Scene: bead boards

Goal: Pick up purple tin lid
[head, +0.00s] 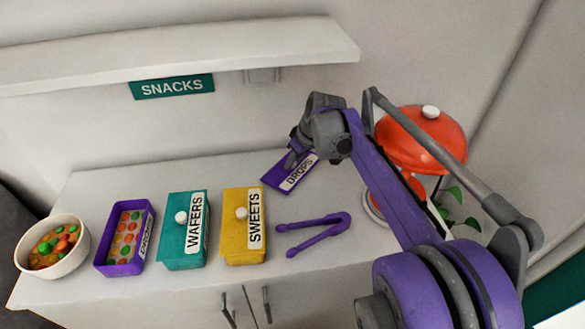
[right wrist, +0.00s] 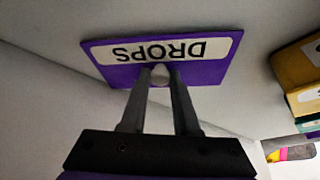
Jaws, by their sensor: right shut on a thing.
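The purple tin lid (head: 276,178) has a white label reading DROPS and is at the back right of the white counter in the head view. It also shows in the right wrist view (right wrist: 205,72), label upside down. My right gripper (head: 293,160) is shut on the lid's small pale knob, which sits between the two fingertips (right wrist: 160,75) in the right wrist view. I cannot tell whether the lid is clear of the counter. An open purple tin (head: 125,262) with several coloured sweets stands at the left. My left gripper is not in view.
A teal WAFERS tin (head: 177,238), a yellow SWEETS tin (head: 236,222) and purple tongs (head: 313,234) lie along the front. A bowl of sweets (head: 24,262) stands far left. A red dome (head: 425,140) stands right, near my arm. A shelf (head: 180,55) overhangs the back.

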